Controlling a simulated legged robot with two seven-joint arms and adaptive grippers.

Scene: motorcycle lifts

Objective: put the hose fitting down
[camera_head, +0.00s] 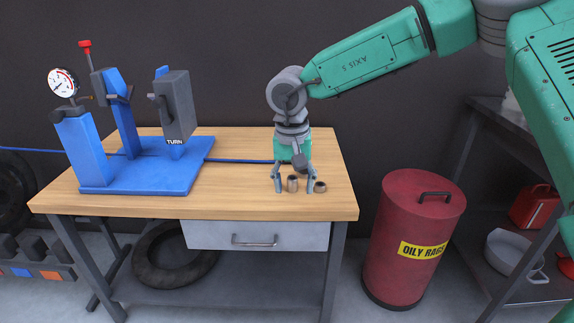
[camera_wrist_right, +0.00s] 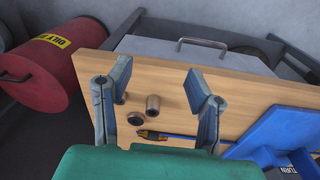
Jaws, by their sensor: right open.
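My right gripper (camera_head: 294,190) is over the right part of the wooden workbench (camera_head: 240,205), pointing down with its fingers spread. In the right wrist view my right gripper (camera_wrist_right: 157,82) is open, a finger on each side. A tall brownish metal fitting (camera_head: 293,184) stands upright between the fingers, apart from both; it also shows in the wrist view (camera_wrist_right: 153,106). A shorter, ring-like fitting (camera_head: 320,187) lies beside it; it shows near one finger in the wrist view (camera_wrist_right: 135,118). A blue hose with a brass-coloured end (camera_wrist_right: 152,135) lies behind them. My left gripper is not in view.
A blue stand (camera_head: 140,178) with a gauge (camera_head: 62,83) and a grey block marked TURN (camera_head: 178,105) occupies the bench's left side. A red oily rags bin (camera_head: 405,215) stands right of the bench.

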